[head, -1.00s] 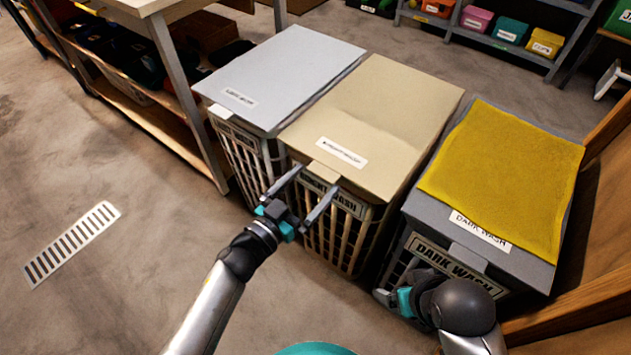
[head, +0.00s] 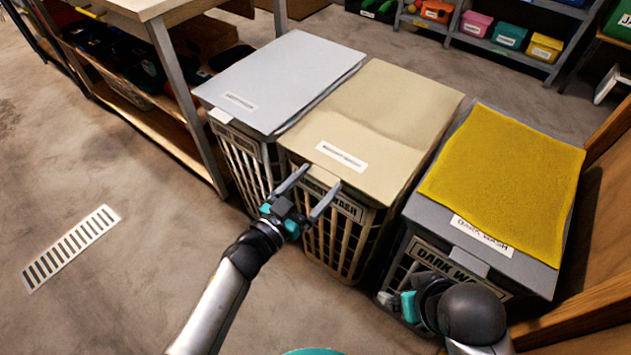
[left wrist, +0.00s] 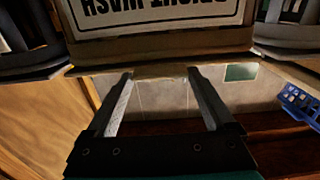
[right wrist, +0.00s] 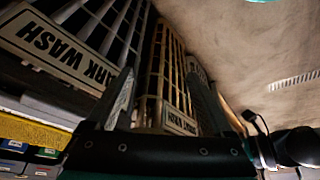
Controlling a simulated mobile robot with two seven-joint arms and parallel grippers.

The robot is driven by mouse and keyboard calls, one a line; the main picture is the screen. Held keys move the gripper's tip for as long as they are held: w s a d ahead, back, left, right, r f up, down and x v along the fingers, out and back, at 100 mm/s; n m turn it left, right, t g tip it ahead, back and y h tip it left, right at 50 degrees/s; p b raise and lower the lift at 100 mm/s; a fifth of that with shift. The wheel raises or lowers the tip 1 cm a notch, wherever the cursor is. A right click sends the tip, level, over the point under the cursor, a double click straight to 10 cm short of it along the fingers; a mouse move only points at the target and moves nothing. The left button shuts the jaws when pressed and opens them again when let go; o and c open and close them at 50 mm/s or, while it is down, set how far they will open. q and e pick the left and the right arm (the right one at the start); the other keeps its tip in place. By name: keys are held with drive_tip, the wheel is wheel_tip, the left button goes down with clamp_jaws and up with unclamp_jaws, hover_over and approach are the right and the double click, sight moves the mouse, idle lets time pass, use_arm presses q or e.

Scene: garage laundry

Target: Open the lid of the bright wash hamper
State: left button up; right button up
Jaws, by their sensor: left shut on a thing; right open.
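The bright wash hamper is the middle of three slatted hampers, with a beige lid (head: 385,115) lying flat and closed on its slatted basket (head: 335,243). A small tab on the lid's front edge (head: 328,180) sits between my left gripper's fingertips (head: 320,178). The left gripper is shut on this tab, its fingers spaced by the tab's width. In the left wrist view the lid's edge (left wrist: 160,69) crosses at the fingertips, by the upside-down label (left wrist: 150,15). My right gripper (right wrist: 160,80) is open and empty, low in front of the dark wash hamper.
A grey-lidded hamper (head: 285,75) stands close on the left. The dark wash hamper (head: 465,262) stands on the right with a yellow cloth (head: 505,180) on its lid. A workbench (head: 180,120) is at the left; a wooden panel (head: 600,260) is at the right. Front-left floor is clear.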

use_arm(q)
clamp_jaws()
drive_tip(key=shift+r, duration=0.1)
idle(0.3)
